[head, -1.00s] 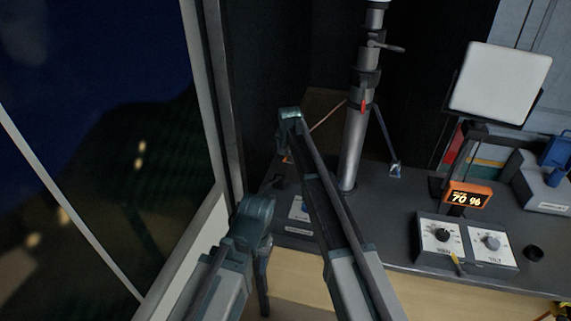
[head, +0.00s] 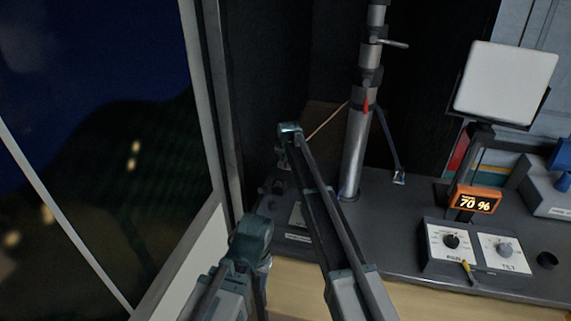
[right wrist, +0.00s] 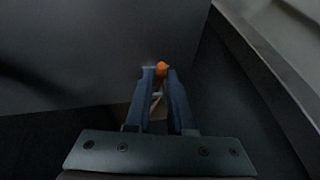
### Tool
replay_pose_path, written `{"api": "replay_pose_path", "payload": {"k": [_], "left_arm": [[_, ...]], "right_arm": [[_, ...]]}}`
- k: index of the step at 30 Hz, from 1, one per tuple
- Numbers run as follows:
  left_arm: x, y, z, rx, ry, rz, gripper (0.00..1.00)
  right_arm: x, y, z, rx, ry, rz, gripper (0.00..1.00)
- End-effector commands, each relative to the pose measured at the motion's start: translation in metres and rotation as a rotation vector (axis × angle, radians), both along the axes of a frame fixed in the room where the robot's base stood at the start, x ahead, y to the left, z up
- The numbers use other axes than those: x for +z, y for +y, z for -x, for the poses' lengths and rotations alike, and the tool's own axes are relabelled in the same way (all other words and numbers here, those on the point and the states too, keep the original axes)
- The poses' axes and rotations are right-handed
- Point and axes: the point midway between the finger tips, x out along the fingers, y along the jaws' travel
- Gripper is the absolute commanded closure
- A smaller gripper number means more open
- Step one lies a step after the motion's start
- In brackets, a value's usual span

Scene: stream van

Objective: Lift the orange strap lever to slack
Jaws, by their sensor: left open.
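The orange lever (right wrist: 161,68) shows as a small orange tip in the right wrist view, between my right gripper's fingertips. The tip fills the gap, and both fingers seem to touch it. In the head view my right gripper (head: 290,133) is at the back left of the desk, and my own arm hides the lever. A thin tan strap (head: 328,121) runs from near this gripper up to the grey mast (head: 354,155). My left gripper (head: 262,268) is low in the head view, open, apart from the strap and lever.
The dark desk (head: 400,225) carries a control box (head: 470,262) with two knobs, an orange 70 % display (head: 474,200) and a white panel lamp (head: 506,83). A window (head: 90,150) fills the left. The desk between mast and control box is mostly clear.

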Motion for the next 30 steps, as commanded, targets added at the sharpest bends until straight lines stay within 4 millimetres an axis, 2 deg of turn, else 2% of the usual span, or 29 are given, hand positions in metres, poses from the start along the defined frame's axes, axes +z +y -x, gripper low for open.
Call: {"api": "replay_pose_path", "payload": {"k": [2,30], "left_arm": [[0.0000,0.0000,0.0000,0.000,0.000,0.000,0.49],[-0.0001,0.0000,0.0000,0.000,0.000,0.000,0.49]], "right_arm": [[0.0000,0.0000,0.0001,0.000,0.000,0.000,1.00],[-0.0002,0.0001,0.0001,0.000,0.000,0.000,1.00]]}}
